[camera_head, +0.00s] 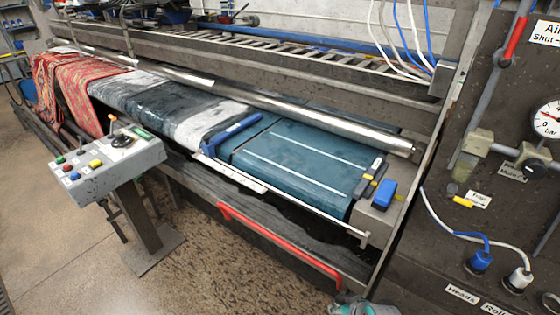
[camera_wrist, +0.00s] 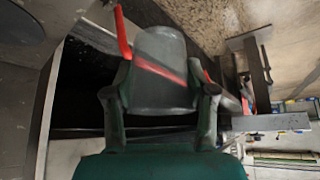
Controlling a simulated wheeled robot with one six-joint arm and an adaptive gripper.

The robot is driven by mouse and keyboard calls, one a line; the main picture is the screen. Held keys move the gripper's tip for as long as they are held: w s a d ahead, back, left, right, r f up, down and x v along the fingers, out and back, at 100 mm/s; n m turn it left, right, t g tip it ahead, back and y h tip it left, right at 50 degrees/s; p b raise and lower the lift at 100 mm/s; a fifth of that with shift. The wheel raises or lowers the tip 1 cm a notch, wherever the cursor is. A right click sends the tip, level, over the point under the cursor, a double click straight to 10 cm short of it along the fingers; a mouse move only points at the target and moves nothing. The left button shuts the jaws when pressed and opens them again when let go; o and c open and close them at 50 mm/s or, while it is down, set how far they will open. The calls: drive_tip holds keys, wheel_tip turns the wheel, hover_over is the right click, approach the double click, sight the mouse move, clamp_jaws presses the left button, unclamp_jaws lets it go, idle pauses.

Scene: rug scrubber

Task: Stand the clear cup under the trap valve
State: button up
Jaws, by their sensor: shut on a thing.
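The clear cup (camera_wrist: 160,62) is a see-through grey beaker; the red rail shows through its wall. My gripper (camera_wrist: 160,98) is shut on the cup, one finger at each side. In the head view only a small teal part of my gripper (camera_head: 352,308) shows at the bottom edge, and the cup is hardly visible there. The trap valve (camera_head: 463,202) has a yellow lever and sits below a small cloudy bowl (camera_head: 463,172) on the dark panel at right, beside a "Trap" label (camera_head: 477,199). My gripper is below and left of the valve, well apart from it.
A red rail (camera_head: 280,245) and the rug machine's bed (camera_head: 300,155) lie left of the panel. Blue and white hoses (camera_head: 445,228) end in plugs below the valve. A pressure gauge (camera_head: 547,119) is at the right edge. A button console (camera_head: 108,165) stands at left; the floor (camera_head: 215,270) between is clear.

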wheel_tip(320, 180, down, 4)
drive_tip(key=m+h, duration=0.2)
drive_tip(key=m, duration=0.1)
drive_tip(key=shift+f, duration=0.25)
